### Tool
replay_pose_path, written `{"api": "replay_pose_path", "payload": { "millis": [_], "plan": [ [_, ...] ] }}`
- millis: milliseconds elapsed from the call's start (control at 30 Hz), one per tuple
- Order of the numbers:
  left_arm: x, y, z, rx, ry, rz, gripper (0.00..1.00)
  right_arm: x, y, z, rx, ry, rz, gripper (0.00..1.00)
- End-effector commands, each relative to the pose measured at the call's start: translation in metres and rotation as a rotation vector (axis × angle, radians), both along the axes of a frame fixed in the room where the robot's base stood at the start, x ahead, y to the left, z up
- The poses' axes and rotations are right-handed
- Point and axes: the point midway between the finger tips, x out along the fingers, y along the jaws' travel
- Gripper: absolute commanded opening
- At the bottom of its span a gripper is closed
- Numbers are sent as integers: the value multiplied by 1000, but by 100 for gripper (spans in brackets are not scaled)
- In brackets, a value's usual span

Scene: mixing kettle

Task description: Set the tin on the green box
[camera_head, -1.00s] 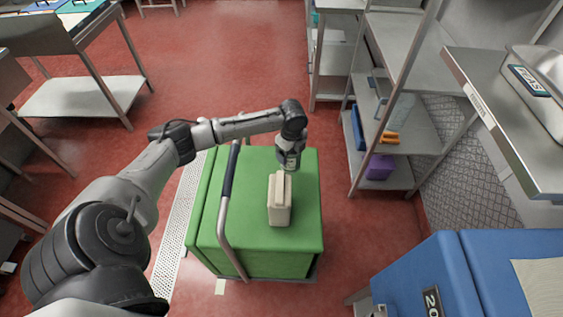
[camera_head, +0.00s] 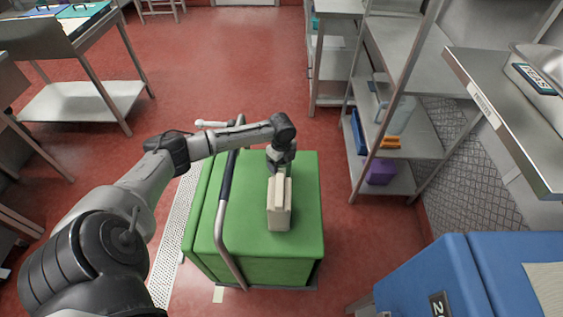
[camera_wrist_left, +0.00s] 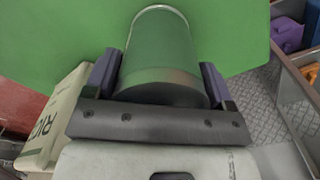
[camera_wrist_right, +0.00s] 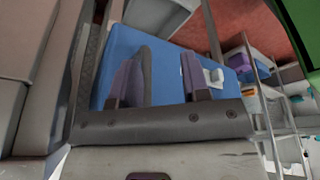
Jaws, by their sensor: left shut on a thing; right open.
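The green box (camera_head: 300,200) stands on the floor in the middle of the head view, with a metal push handle on its left side. My left gripper (camera_head: 281,165) is over the far part of its top. In the left wrist view the left gripper (camera_wrist_left: 160,82) is shut around the tin (camera_wrist_left: 160,55), a shiny cylinder that reflects the green. The tin is hidden in the head view behind the gripper and a cream carton. Whether it touches the box top I cannot tell. My right gripper (camera_wrist_right: 160,80) is open and empty, seen only in the right wrist view.
The cream carton (camera_head: 278,205) stands on the green box, close in front of my left gripper; it also shows in the left wrist view (camera_wrist_left: 45,120). A blue box (camera_head: 430,285) is at the lower right. Metal shelves (camera_head: 400,60) stand at right. The box top's right side is clear.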

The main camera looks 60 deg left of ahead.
Motion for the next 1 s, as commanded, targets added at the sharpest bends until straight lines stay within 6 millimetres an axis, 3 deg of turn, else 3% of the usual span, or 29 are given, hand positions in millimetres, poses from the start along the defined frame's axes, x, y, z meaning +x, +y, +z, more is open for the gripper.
{"api": "replay_pose_path", "payload": {
  "millis": [267, 300, 533, 833, 1000],
  "plan": [
    [1, 0, -1, -1, -2, 0, 38, 0, 2, 2, 5, 0, -4, 43],
    [0, 0, -2, -1, -1, 0, 79, 0, 2, 1, 5, 0, -4, 43],
    [0, 0, -2, 0, -1, 0, 100, 0, 2, 1, 5, 0, -4, 43],
    [0, 0, 2, 1, -2, 0, 100, 0, 0, 0, -1, 0, 1, 43],
    [1, 1, 28, 2, -4, -1, 100, 0, -2, 10, -5, 0, 4, 43]
  ]
}}
